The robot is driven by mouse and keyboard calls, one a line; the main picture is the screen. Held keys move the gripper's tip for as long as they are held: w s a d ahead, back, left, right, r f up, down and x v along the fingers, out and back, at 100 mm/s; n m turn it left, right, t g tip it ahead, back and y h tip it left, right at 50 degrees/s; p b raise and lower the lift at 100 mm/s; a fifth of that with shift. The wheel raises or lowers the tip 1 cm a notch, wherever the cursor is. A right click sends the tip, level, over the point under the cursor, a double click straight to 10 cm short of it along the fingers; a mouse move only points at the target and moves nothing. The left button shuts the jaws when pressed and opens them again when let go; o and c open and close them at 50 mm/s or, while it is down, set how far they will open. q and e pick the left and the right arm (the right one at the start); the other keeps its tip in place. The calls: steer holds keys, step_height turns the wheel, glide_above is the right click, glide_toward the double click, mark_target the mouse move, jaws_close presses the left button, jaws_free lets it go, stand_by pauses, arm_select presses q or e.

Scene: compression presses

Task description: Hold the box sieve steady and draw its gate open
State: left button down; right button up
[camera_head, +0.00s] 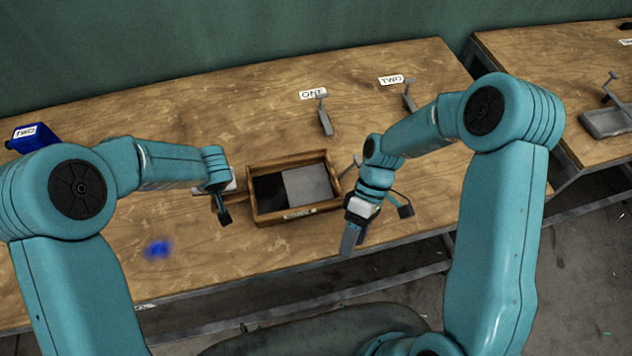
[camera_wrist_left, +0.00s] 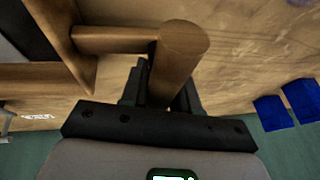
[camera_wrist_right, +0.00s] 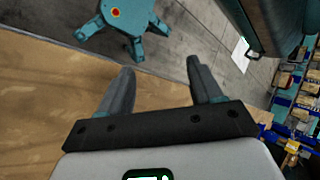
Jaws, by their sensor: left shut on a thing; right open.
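The box sieve (camera_head: 252,205) is a wooden frame on the table, with a label on its near side. Inside, its left part is dark and a grey plate (camera_head: 308,186) covers the right part. My left gripper (camera_head: 223,212) is at its left side. In the left wrist view that gripper (camera_wrist_left: 160,95) is shut on a round wooden handle (camera_wrist_left: 182,55) joined to the frame. My right gripper (camera_head: 378,224) is open and empty, to the right of the sieve, near the table's front edge. In the right wrist view its fingers (camera_wrist_right: 160,90) are apart with nothing between them.
Two grey lever stands, one (camera_head: 325,118) by label ONE and one (camera_head: 409,95) by label TWO, stand behind. A small grey bar (camera_head: 350,166) shows beside the sieve's right end, partly hidden. A blue bin (camera_head: 38,136) and a blurred blue patch (camera_head: 158,248) are left. Another table is right.

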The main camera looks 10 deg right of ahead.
steer(key=w+d+r+n+t+h, duration=0.25)
steer(key=w+r+n, duration=0.2)
steer(key=w, duration=0.45)
step_height(320, 180, up, 8)
steer(key=n+t+h, duration=0.3)
steer(key=n+t, duration=0.1)
steer(key=n, duration=0.2)
glide_above(358, 159)
steer(key=shift+f+m+y, duration=0.15)
steer(key=shift+m+y, duration=0.1)
step_height(358, 159, down, 12)
steer(key=shift+a+r, duration=0.1)
steer(key=shift+c, duration=0.4)
steer(key=c, duration=1.1)
